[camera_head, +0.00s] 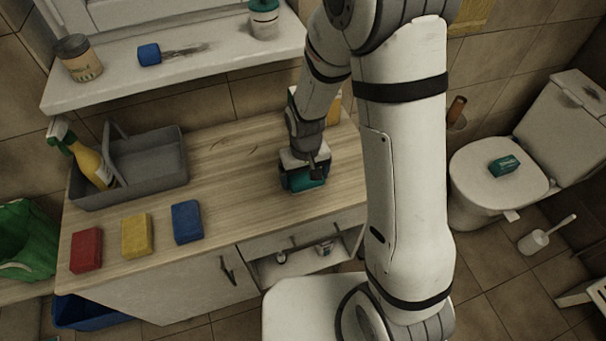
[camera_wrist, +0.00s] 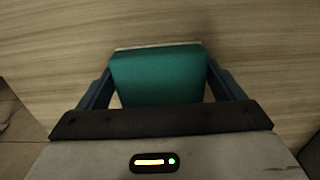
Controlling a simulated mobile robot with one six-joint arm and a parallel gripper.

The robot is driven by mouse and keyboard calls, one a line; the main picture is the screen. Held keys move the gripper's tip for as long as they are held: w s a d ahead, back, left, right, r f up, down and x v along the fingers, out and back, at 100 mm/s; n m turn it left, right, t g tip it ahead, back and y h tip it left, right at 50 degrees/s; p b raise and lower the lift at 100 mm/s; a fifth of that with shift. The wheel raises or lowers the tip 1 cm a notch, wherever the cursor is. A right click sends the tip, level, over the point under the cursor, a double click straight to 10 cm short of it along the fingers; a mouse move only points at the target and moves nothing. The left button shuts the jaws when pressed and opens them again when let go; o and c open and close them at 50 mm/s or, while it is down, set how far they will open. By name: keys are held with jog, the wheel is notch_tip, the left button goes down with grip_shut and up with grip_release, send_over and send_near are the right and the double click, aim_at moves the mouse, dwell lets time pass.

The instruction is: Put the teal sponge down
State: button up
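The teal sponge (camera_wrist: 158,75) fills the space between the two fingers of my gripper (camera_wrist: 160,90) in the wrist view. In the head view the teal sponge (camera_head: 305,180) shows below my gripper (camera_head: 304,177), over the right part of the wooden counter (camera_head: 240,180). My gripper looks shut on it from both sides. The sponge is at or just above the counter top; I cannot tell whether it touches. Another teal block (camera_head: 504,165) lies on the toilet lid.
A red sponge (camera_head: 87,249), a yellow sponge (camera_head: 137,236) and a blue sponge (camera_head: 187,222) lie along the counter's front left. A grey caddy (camera_head: 150,165) with a spray bottle (camera_head: 90,160) stands behind them. The counter between caddy and gripper is clear.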

aim_at(305, 175)
jog(key=shift+o, duration=1.1)
notch_tip(305, 175, up, 12)
jog(key=s+d+r+m+t, duration=0.3)
jog(key=s+d+r, duration=0.8)
jog(key=s+d, duration=0.1)
jog(key=shift+s+r, duration=0.3)
jog(key=shift+r, duration=0.1)
jog(key=shift+w, duration=0.1)
dwell(0.3)
